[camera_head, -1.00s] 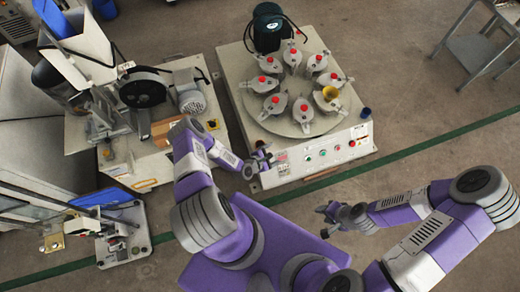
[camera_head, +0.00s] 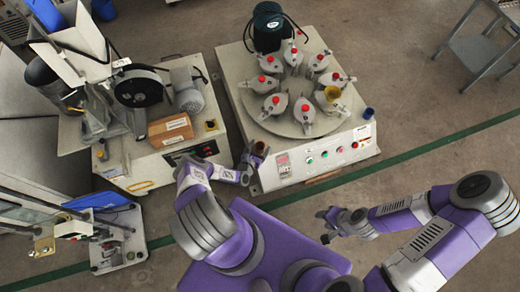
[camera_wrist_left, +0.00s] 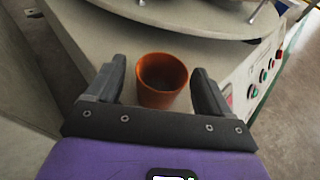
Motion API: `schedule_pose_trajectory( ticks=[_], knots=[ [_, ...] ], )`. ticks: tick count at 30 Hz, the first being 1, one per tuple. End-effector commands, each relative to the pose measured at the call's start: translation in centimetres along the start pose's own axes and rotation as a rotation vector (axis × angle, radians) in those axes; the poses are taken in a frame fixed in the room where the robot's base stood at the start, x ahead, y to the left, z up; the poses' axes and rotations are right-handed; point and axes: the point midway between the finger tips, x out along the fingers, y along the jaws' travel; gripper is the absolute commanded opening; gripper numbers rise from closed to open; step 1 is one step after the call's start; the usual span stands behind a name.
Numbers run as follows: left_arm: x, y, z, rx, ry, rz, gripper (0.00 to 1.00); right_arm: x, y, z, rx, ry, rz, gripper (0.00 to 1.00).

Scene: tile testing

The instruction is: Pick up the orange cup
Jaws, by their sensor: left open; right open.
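The orange cup (camera_wrist_left: 162,82) stands upright on the corner of the grey machine top in the left wrist view. It also shows, small and partly hidden by my gripper, in the head view (camera_head: 260,148). My left gripper (camera_wrist_left: 160,72) is open, with one finger on each side of the cup. A gap shows at the left finger; the right finger is very close to the cup, and I cannot tell whether it touches. In the head view my left gripper (camera_head: 254,156) is at the machine's near left corner. My right gripper (camera_head: 328,222) is open and empty above the floor.
The machine top (camera_head: 240,95) carries a round plate with several red-knobbed grey holders. A small blue cup (camera_head: 367,113) stands at the right edge. A brown box (camera_head: 170,130) lies on the left machine.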

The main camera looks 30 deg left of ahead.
Motion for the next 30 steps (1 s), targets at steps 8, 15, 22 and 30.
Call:
schedule_pose_trajectory(
  ticks=[8,15,22,30],
  knots=[
    [0.9,0.0,0.0,-0.001,0.000,0.000,0.81,0.2,0.1,0.0,0.000,0.000,0.000,0.43],
    [0.8,0.0,0.0,0.000,0.000,0.000,0.52,0.2,0.1,0.0,0.000,0.000,0.000,0.43],
    [0.8,0.0,0.0,0.000,0.000,0.000,0.25,0.2,0.1,0.0,0.000,0.000,0.000,0.43],
    [0.6,0.0,1.0,0.000,-0.001,-0.001,0.25,-0.3,-0.1,0.0,0.000,0.000,0.000,0.43]
  ],
)
